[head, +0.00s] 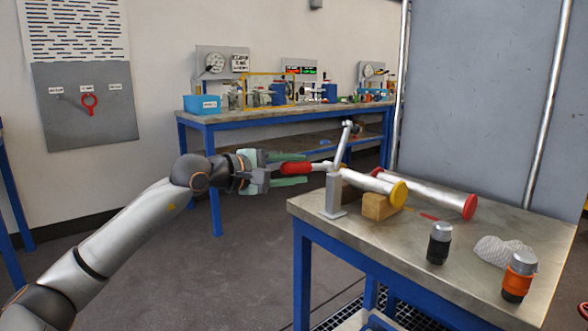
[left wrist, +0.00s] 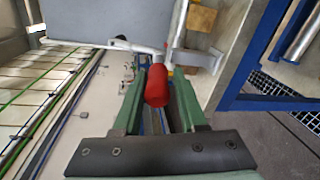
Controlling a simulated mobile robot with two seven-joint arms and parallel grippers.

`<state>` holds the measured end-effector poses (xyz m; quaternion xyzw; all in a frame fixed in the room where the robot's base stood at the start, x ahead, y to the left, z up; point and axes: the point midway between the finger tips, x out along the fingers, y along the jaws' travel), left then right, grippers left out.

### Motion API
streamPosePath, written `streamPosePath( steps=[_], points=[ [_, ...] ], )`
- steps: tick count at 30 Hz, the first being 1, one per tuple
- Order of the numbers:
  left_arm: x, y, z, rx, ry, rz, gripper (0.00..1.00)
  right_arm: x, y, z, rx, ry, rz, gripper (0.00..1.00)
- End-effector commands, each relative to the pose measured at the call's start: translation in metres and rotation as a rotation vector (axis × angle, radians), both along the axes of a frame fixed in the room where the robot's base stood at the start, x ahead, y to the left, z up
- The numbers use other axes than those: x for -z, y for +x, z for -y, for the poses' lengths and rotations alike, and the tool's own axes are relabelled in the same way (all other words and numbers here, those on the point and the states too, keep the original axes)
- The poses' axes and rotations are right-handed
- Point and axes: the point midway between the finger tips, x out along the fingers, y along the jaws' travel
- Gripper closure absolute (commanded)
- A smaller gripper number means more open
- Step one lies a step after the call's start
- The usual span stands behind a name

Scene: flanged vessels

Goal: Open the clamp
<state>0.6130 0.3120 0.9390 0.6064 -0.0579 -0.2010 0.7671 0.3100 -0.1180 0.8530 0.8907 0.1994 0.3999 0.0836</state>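The clamp shows as a grey metal bracket (head: 334,194) at the table's left edge, with a red-gripped handle (head: 295,168) sticking out left. A metal arm (head: 342,146) with a rounded top rises beside it. My left gripper (head: 296,169) is open, its green fingers above and below the red grip in the head view, with gaps visible. In the left wrist view the red grip (left wrist: 158,88) lies between the fingertips (left wrist: 160,84); whether it touches either finger is hard to tell there. My right gripper is not in view.
On the steel table (head: 400,248) lie a pipe with a yellow cap (head: 398,194) on a wooden block (head: 375,207) and one with a red cap (head: 470,206). A black-silver cylinder (head: 439,243), an orange-banded one (head: 519,277) and a pale cloth (head: 500,249) are nearer.

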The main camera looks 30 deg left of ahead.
Motion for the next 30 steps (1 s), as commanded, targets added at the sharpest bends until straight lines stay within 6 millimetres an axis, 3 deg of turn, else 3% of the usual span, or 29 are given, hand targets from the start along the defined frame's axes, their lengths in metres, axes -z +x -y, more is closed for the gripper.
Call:
streamPosePath(
  steps=[5,16,30],
  points=[
    [0.0,0.0,0.0,-0.001,0.001,0.0,0.39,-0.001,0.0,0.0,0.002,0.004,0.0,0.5],
    [-0.002,-0.006,-0.004,-0.003,0.001,0.001,0.39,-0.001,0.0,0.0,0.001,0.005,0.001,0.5],
    [-0.01,-0.074,-0.032,-0.005,0.007,-0.002,0.39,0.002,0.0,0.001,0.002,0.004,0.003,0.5]
  ],
)
